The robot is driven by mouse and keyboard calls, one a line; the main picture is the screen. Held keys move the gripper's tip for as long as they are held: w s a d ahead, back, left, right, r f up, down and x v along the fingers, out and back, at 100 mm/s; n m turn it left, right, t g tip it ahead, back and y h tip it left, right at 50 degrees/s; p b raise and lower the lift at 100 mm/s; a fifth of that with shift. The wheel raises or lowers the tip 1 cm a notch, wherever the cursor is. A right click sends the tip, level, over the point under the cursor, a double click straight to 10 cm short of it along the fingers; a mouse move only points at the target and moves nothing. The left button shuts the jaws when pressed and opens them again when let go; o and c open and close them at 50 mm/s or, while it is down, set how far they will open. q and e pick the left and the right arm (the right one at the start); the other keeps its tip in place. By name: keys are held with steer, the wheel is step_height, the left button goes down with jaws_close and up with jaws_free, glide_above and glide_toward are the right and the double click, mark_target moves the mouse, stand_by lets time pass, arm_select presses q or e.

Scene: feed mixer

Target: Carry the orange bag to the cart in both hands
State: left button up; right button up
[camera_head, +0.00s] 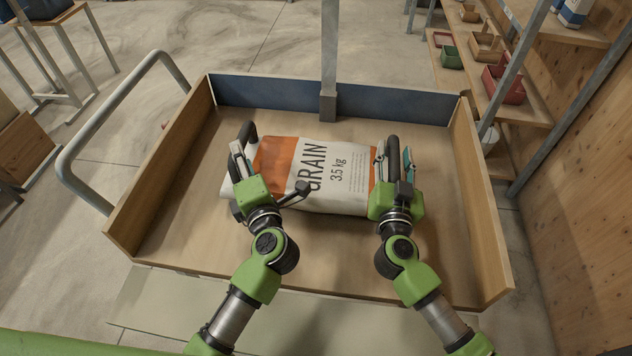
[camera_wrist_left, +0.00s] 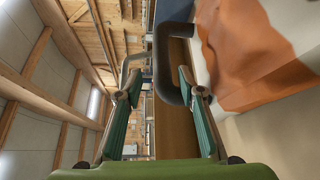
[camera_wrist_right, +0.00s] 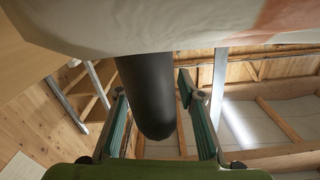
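The orange and white grain bag (camera_head: 325,170) lies flat inside the wooden cart (camera_head: 185,200), low over or on its floor; contact underneath is hidden. My left gripper (camera_head: 240,158) is at the bag's left end. In the left wrist view the bag (camera_wrist_left: 245,50) is beside the fingers, not between them. My right gripper (camera_head: 393,165) is at the bag's right end. In the right wrist view the bag (camera_wrist_right: 150,25) is beyond the fingertips. Both grippers have their fingers apart, with no bag between them.
Dark rounded rods show by the fingers in both wrist views; whose they are is unclear. The cart has side walls, a blue far panel (camera_head: 290,100) and a tubular handle (camera_head: 85,145) at left. Shelves with bins (camera_head: 500,85) stand at right.

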steer(key=shift+s, duration=0.15)
arm_select(q)
steer(key=v, duration=0.7)
steer(key=shift+s+d, duration=0.15)
steer(key=shift+s, duration=0.2)
arm_select(e)
steer(key=s+a, duration=0.1)
steer(key=s, duration=1)
steer(key=shift+s, duration=0.4)
